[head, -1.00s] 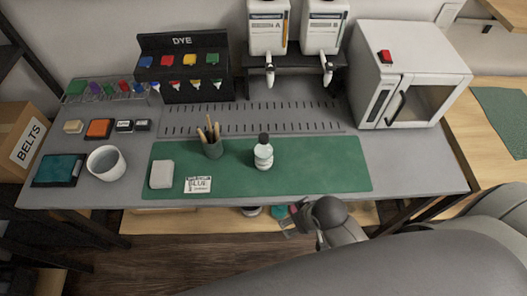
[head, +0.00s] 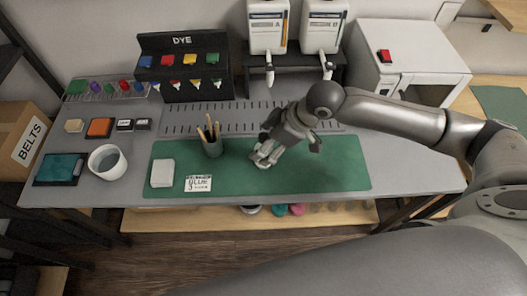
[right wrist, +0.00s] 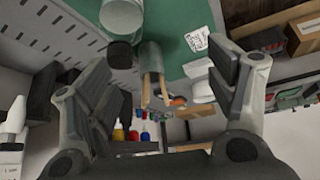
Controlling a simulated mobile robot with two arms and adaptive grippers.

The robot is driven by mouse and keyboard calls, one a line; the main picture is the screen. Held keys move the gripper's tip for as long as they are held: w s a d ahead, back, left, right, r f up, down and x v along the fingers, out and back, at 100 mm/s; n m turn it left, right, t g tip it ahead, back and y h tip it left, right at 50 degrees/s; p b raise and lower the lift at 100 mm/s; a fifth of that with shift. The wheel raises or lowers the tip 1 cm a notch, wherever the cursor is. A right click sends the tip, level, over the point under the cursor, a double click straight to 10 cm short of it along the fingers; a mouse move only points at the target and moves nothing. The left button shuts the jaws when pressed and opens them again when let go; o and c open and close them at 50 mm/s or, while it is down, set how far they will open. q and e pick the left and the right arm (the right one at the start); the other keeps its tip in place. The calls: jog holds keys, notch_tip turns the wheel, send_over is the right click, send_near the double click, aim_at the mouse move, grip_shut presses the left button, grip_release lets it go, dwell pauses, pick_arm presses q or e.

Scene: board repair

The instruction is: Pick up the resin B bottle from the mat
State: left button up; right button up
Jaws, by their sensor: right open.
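The resin B bottle shows in the right wrist view as a pale, clear-white bottle (right wrist: 122,16) with a black cap (right wrist: 120,54). It is at the top of that view, nearer the left finger and apart from the right one. In the head view my right gripper covers most or all of it. My right gripper (head: 287,150) is open over the middle of the green mat (head: 340,178). Its fingers also show in the right wrist view (right wrist: 163,70), with nothing clamped between them. I cannot tell whether a finger touches the bottle. My left gripper is out of view.
A grey cup of wooden tools (head: 213,147) stands close to the left of my gripper. A white block (head: 162,173) and a label card (head: 198,183) lie on the mat's left part. Dispensers (head: 267,25) and a white cabinet (head: 410,60) stand behind. The mat's right side is clear.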

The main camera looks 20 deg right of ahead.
aim_at(258, 140)
jog(key=shift+m, duration=0.4)
jog(key=w+f, duration=0.1)
jog(key=w+d+f, duration=0.1)
jog(key=w+f, duration=0.1)
jog(key=shift+w+d+f+p, duration=0.1)
jog(key=shift+w+d+p, duration=0.15)
jog(key=shift+w+p, duration=0.15)
jog(key=shift+w+a+f, duration=0.2)
jog(key=shift+a+f, duration=0.05)
jog(key=shift+f, duration=0.1)
jog(key=shift+w+p+x, duration=0.15)
jog(key=shift+p+x, duration=0.2)
jog(key=shift+x, duration=0.75)
jog(key=shift+w+p+x, duration=0.15)
jog(key=shift+p+x, duration=0.2)
jog(key=shift+x, duration=0.8)
jog(key=shift+d+r, duration=0.1)
jog(key=shift+d, duration=0.05)
jog(key=c, duration=1.6)
jog(key=shift+r, duration=0.15)
